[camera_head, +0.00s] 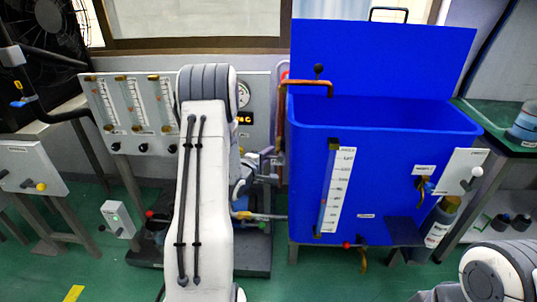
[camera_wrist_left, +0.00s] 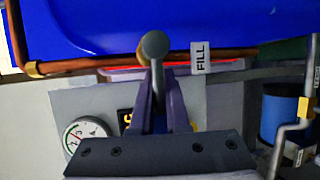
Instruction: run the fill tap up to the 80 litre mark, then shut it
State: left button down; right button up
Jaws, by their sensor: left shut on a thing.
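The blue tank (camera_head: 390,130) stands right of centre with its lid raised. A clear level tube with a white scale (camera_head: 337,190) is on its front; I cannot read the level. A copper fill pipe (camera_head: 305,84) bends over its left rim. In the wrist view, a white FILL label (camera_wrist_left: 201,57) hangs beside a grey tap lever with a round end (camera_wrist_left: 155,45). My left gripper (camera_head: 272,163) is at the tank's left side; its purple fingers (camera_wrist_left: 160,85) are shut on the fill tap lever. The tap's body is mostly hidden. My right gripper is out of view.
A flowmeter panel (camera_head: 130,110) stands left of my arm, with a round gauge (camera_head: 243,93) behind the arm. A drain valve (camera_head: 347,245) sits low on the tank.

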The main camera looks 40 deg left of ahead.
pick_arm(q)
jog(key=shift+s+a, duration=0.1)
jog(key=shift+a, duration=0.2)
jog(key=r+m+g+y+p, duration=0.1)
jog(key=m+p, duration=0.1)
jog(key=p, duration=0.1)
jog(key=shift+g, duration=0.3)
jog(key=shift+r, duration=0.1)
jog(key=c, duration=0.9)
grip_release()
jog(key=shift+d, duration=0.1)
